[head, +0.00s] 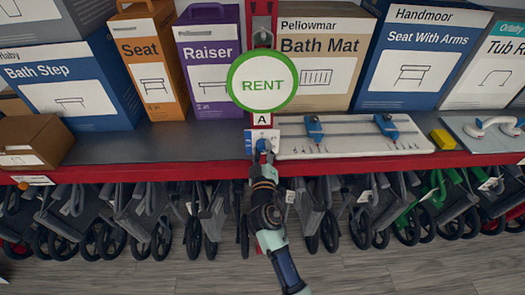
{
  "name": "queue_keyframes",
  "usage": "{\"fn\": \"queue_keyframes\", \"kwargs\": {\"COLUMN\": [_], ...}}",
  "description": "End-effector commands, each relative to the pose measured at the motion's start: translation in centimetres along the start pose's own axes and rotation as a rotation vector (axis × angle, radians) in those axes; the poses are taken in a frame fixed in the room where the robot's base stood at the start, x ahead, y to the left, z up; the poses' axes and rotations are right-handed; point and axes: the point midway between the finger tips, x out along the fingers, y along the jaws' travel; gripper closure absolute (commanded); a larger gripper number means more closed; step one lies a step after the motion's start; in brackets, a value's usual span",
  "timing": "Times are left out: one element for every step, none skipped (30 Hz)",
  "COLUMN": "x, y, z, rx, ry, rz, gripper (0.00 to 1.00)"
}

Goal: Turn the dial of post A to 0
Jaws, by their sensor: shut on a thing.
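Post A (263,105) is a red post at the shelf front, with an "A" label under a round green-rimmed RENT sign (262,82). Below the label is a pale plate (250,140) with a blue dial (263,144) on it. My gripper (264,154) reaches up from below and is shut on the dial. My gripper and wrist hide the dial's lower part. The dial's pointer and its numbers are too small or covered to read.
A white board with two blue knobs (315,127) lies right of the post, then a yellow block (443,139). Boxes stand behind along the shelf. A small brown box (38,140) is at left. Folded wheeled walkers (110,215) fill the space under the red shelf edge.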

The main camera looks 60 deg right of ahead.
Motion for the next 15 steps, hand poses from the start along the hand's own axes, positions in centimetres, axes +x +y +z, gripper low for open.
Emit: {"fn": "queue_keyframes", "kwargs": {"x": [0.01,0.01,0.02,0.02,0.02,0.02,0.02,0.02,0.02,0.02,0.02,0.02,0.02,0.02,0.02], "y": [0.09,0.1,0.11,0.11,0.11,0.12,0.13,0.13,0.15,0.17,0.19,0.2,0.21,0.22,0.22], "z": [0.03,0.04,0.05,0.05,0.05,0.05,0.04,0.04,0.03,0.03,0.02,0.02,0.01,0.0,-0.01], "rx": [-0.042,-0.071,-0.109,-0.137,-0.165,-0.203,-0.231,-0.26,-0.299,-0.328,-0.356,-0.393,-0.421,-0.45,-0.489], "ry": [-0.001,0.0,0.001,0.002,0.003,0.005,0.006,0.007,0.009,0.01,0.011,0.012,0.013,0.014,0.016], "rz": [0.0,0.0,0.0,-0.001,-0.001,-0.002,-0.002,-0.002,-0.002,-0.002,-0.003,-0.003,-0.003,-0.003,-0.004], "gripper": [1.0,1.0,1.0,1.0,1.0,1.0,1.0,1.0,1.0,1.0,1.0,1.0,1.0,1.0,1.0]}}
